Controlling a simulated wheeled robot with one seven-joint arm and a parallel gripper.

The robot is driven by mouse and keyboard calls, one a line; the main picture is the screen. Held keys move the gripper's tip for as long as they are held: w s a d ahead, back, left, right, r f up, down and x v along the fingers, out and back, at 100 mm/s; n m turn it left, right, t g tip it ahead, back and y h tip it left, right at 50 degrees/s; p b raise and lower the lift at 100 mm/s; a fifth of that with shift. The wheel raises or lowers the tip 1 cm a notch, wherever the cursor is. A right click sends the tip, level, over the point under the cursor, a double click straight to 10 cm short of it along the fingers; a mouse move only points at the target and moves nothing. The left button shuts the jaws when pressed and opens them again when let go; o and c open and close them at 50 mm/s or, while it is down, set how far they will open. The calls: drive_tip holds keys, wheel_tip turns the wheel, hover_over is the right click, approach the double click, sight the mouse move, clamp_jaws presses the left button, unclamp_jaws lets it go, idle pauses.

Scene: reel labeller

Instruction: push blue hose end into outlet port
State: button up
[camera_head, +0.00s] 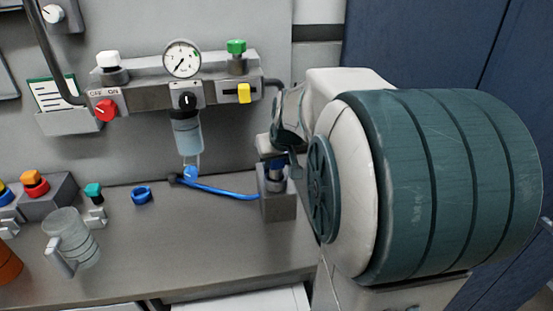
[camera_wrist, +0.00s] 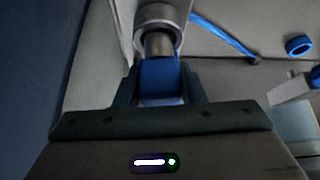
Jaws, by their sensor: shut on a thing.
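My gripper (camera_wrist: 160,88) is shut on a blue piece (camera_wrist: 160,75) in the wrist view. It looks like the blue hose end, but I cannot see it joined to the hose. The blue piece lines up with a round metal fitting (camera_wrist: 158,40); how far it is seated cannot be told. In the head view a metal fitting (camera_head: 274,181) stands at a grey block (camera_head: 279,207), with my gripper just above, partly hidden by my arm. A thin blue hose (camera_head: 225,190) runs along the bench to this block, its dark far end lying below the filter bowl (camera_head: 187,137).
A blue ring (camera_head: 142,194) lies on the bench (camera_head: 190,245). A clear jug (camera_head: 73,238) and a button box (camera_head: 46,195) stand at the left. The regulator unit with a gauge (camera_head: 182,58) is on the wall behind. The middle of the bench is clear.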

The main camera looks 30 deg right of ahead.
sight(278, 168)
drive_tip(key=shift+f+b, duration=0.8)
drive_tip(key=shift+f, duration=0.25)
drive_tip(key=shift+s+f+b, duration=0.1)
drive_tip(key=shift+f+b, duration=0.4)
drive_tip(key=shift+b, duration=0.35)
idle(1.5)
drive_tip(key=o, duration=1.1)
drive_tip(key=shift+d+f, duration=0.1)
drive_tip(key=shift+a, duration=0.3)
drive_tip(key=shift+s+r, duration=0.15)
drive_tip(key=shift+r, duration=0.25)
drive_tip(key=v, duration=0.9)
drive_tip(key=p+v, duration=0.1)
drive_tip(key=v, duration=0.3)
drive_tip(key=shift+d+r, duration=0.3)
drive_tip(key=shift+d, duration=0.1)
